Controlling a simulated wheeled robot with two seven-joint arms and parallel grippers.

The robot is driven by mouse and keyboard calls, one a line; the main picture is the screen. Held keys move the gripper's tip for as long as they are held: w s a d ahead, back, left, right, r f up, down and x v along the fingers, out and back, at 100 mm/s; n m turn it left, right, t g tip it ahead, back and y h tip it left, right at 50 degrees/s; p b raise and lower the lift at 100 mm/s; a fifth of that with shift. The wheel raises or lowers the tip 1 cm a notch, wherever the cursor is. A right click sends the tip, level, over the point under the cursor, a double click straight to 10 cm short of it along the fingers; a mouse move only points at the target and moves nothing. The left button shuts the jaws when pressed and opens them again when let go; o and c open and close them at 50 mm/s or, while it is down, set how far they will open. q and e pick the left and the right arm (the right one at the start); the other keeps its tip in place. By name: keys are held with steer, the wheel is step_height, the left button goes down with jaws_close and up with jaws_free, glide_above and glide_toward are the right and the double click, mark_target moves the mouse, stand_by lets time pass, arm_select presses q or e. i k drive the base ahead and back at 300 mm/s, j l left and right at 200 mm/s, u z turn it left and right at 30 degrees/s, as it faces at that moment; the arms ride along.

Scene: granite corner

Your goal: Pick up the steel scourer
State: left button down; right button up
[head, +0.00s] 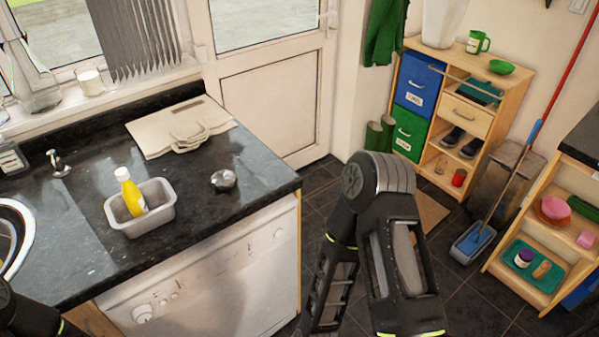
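The steel scourer (224,180) is a small, roundish, shiny silver lump. It lies on the dark granite worktop (215,215), to the right of a grey tub and near the worktop's right end. Nothing covers it and no gripper touches it. Only a dark piece of my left arm shows in the bottom left corner; my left gripper is out of view. My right arm's black links stand right of the worktop, over the floor, apart from the scourer. I see no fingers of my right gripper.
A grey tub (158,221) holds a yellow bottle (130,193). A folded beige bag (165,135) lies behind it. A small tap (57,163) and a round-rimmed basin (25,225) are at the left. Worktop around the scourer is clear. Wooden shelves (480,88) stand at the back right.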

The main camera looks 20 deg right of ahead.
mark_target(223, 178)
steer(key=z, duration=0.25)
steer(key=i+l+z, duration=0.2)
steer(key=l, duration=0.35)
steer(key=i+l+z, duration=0.15)
steer(key=i+l, duration=0.2)
steer(key=l, duration=0.15)
steer(key=i+l+z, duration=0.2)
steer(key=i+l, duration=0.15)
steer(key=l, duration=0.1)
